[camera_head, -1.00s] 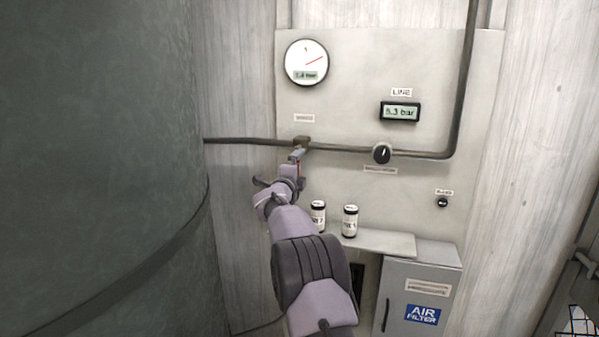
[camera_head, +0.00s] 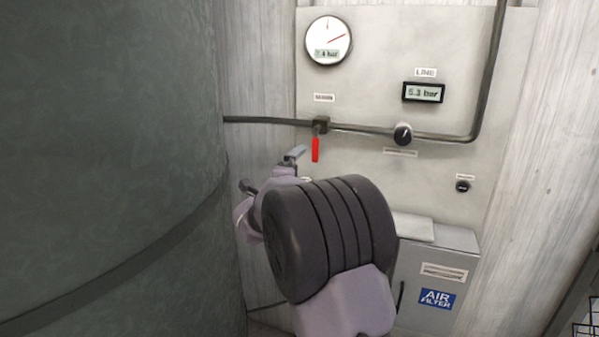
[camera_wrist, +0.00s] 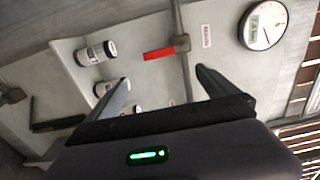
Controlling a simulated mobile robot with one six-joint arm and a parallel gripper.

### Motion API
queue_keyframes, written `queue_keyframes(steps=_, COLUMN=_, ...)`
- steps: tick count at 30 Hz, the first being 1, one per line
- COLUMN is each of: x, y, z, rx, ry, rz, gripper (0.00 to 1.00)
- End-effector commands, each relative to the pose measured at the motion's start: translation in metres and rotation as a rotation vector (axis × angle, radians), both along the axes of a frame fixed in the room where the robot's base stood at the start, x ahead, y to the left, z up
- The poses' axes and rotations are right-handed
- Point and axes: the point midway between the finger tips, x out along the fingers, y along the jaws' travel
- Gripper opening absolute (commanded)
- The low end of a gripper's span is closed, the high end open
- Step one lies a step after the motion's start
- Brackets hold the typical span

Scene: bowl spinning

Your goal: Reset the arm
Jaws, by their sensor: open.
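My gripper (camera_head: 271,170) is open and empty, held low and left of the red valve handle (camera_head: 316,149). The handle hangs down from the pipe valve (camera_head: 321,125). In the wrist view, my gripper's two fingers (camera_wrist: 160,92) are spread apart, and the red handle (camera_wrist: 159,53) lies beyond them, apart from both. My dark ribbed arm joint fills the middle of the head view and hides the canisters on the shelf there. In the wrist view, one white canister with a black cap (camera_wrist: 97,53) shows whole and others are partly hidden by a finger.
A round gauge (camera_head: 328,42), a line display (camera_head: 424,92), a black knob (camera_head: 402,134) and a small black button (camera_head: 462,186) are on the panel. A grey air filter cabinet (camera_head: 440,270) stands at lower right. A large dark tank (camera_head: 105,160) bounds the left side.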

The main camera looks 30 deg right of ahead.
Motion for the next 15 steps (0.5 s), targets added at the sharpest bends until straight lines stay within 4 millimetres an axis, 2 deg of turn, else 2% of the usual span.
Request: queue_keyframes(steps=15, x=-0.0026, y=0.0075, z=0.0035, rx=0.002, ry=0.010, rz=0.021, gripper=0.98)
